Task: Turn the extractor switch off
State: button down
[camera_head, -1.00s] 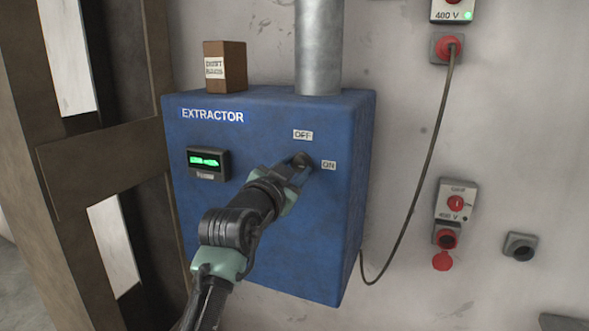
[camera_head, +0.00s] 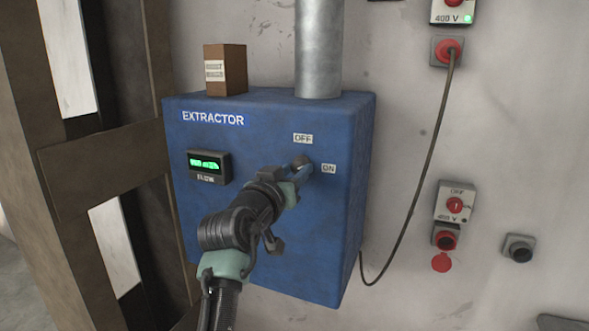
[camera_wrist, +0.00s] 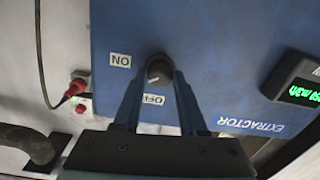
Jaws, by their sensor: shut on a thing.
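The blue extractor box (camera_head: 290,235) hangs on the wall, with an EXTRACTOR label. Its dark round switch knob (camera_head: 302,161) sits beside an OFF label (camera_head: 303,138) above and an ON label (camera_head: 328,168) to the right. My gripper (camera_head: 304,170) reaches it from the lower left. In the wrist view, which is upside down, the two fingers of my gripper (camera_wrist: 159,82) are shut on the switch knob (camera_wrist: 158,68), one on each side. The OFF label (camera_wrist: 152,99) shows between the fingers and the ON label (camera_wrist: 120,61) beside them. I cannot tell which label the knob points to.
A green-lit display (camera_head: 208,165) is left of the switch. A small brown box (camera_head: 225,70) and a metal duct (camera_head: 318,50) stand on top.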

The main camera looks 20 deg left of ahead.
jog(key=n+p, duration=0.2)
jog(key=n, duration=0.3)
jog(key=shift+n, duration=0.3)
jog(key=n+p, duration=0.2)
jog(key=n, duration=0.2)
jog(key=shift+n+h, duration=0.3)
jog(key=shift+n, duration=0.1)
jog(key=shift+f+n, duration=0.1)
jog(key=shift+n, duration=0.2)
jog(key=shift+c, duration=2.3)
grip_release()
jog(key=shift+s+a, duration=0.1)
jog(key=s+b, duration=0.3)
jog(key=s, duration=0.9)
jog(key=shift+s+a+r, duration=0.2)
jog(key=shift+s+r, duration=0.15)
